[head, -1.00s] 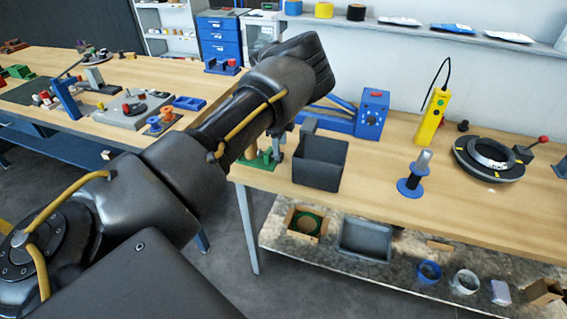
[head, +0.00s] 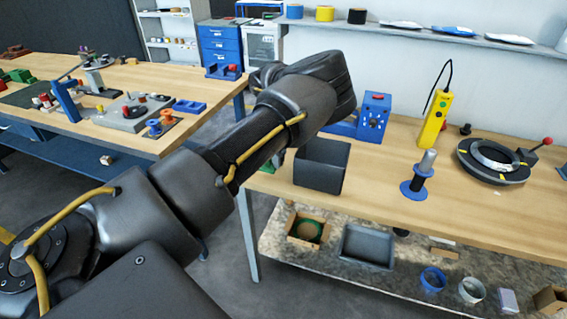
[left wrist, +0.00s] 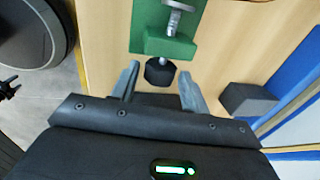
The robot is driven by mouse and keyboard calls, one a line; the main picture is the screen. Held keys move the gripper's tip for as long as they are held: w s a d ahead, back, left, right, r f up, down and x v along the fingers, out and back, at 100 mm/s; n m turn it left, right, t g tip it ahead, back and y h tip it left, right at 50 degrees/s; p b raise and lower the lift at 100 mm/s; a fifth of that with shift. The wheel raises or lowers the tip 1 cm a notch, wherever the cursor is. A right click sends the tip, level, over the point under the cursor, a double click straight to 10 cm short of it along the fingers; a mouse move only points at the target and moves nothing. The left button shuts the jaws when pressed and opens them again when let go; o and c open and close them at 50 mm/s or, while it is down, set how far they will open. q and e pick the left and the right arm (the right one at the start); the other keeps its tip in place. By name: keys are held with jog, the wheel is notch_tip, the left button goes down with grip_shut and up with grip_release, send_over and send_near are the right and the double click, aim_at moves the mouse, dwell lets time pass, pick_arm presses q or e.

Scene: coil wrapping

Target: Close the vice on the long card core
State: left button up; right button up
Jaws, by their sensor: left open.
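The green vice (left wrist: 167,42) shows at the top of the left wrist view, with a grey metal screw (left wrist: 174,18) and a black knob (left wrist: 160,72) at its near end. My left gripper (left wrist: 159,76) is open, with one finger on each side of the knob. I cannot tell whether either finger touches it. In the head view my left arm hides the vice and most of the gripper. I cannot make out a long card core in either view. My right gripper is not in view.
A dark open bin (head: 321,165) stands on the wooden bench (head: 385,190) close to my left arm. A blue-based post (head: 419,178), a yellow control box (head: 433,118) and a black ring fixture (head: 492,160) stand to its right. A grey block (left wrist: 248,101) lies right of my gripper.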

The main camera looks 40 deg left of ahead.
pick_arm(q)
jog(key=shift+s, duration=0.1)
jog(key=shift+a, duration=0.1)
jog(key=shift+f+t+b, duration=0.2)
jog(key=shift+t+b, duration=0.1)
jog(key=shift+b, duration=0.05)
jog(key=shift+s+f+t+y+b, duration=0.15)
jog(key=shift+f+t+y+b, duration=0.2)
jog(key=shift+t+b, duration=0.65)
jog(key=shift+d+r+b, duration=0.2)
jog(key=shift+r+b, duration=0.1)
jog(key=shift+b, duration=0.15)
jog(key=shift+r, duration=0.2)
jog(key=shift+a, duration=0.1)
